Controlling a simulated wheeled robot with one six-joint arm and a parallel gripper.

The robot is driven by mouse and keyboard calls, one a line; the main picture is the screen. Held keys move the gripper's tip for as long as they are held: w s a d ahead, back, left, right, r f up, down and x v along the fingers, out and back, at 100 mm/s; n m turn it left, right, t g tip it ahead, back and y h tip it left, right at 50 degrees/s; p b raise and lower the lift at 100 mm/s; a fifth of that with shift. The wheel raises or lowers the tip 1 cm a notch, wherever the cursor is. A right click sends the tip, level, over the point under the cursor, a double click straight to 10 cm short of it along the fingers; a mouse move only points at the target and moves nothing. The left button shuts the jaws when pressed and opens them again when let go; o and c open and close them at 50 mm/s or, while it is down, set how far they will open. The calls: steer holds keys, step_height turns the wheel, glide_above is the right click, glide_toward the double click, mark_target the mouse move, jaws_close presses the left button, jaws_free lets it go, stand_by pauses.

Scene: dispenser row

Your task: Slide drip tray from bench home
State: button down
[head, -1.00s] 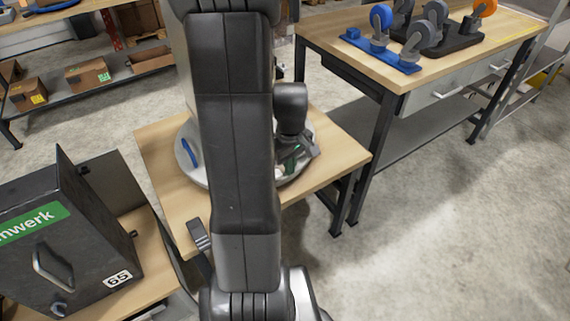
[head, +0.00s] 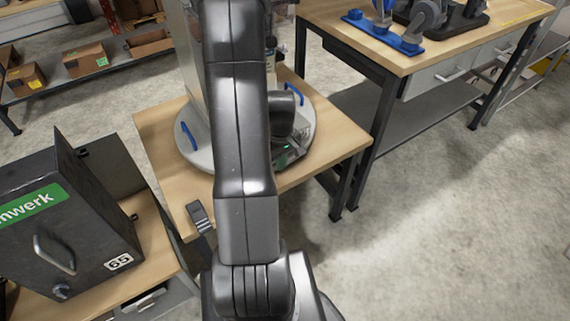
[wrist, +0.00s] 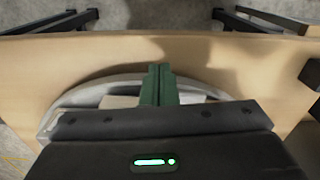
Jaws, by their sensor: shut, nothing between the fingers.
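A round grey plate (head: 197,160) lies on a light wooden bench (head: 165,135), with a blue handle (head: 187,135) at its left and another (head: 293,93) at its right. My arm hides its middle, and I cannot tell for sure whether it is the drip tray. My gripper (wrist: 160,70) is shut and empty, its green fingers together, over the near part of the plate. Whether the fingers touch it I cannot tell. The plate's pale curved rim (wrist: 110,84) shows behind the fingers in the wrist view.
A dark case (head: 75,225) marked 65 stands on a lower bench at left. A higher bench (head: 400,55) with blue and grey castors is at back right. Shelves with cardboard boxes (head: 85,60) are at back left. Open concrete floor lies at right.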

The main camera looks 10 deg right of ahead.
steer(key=shift+w+a, duration=0.3)
steer(key=shift+w, duration=0.3)
steer(key=shift+w+a, duration=0.25)
steer(key=shift+w, duration=0.3)
steer(key=shift+s+d, duration=0.1)
steer(key=shift+s, duration=0.05)
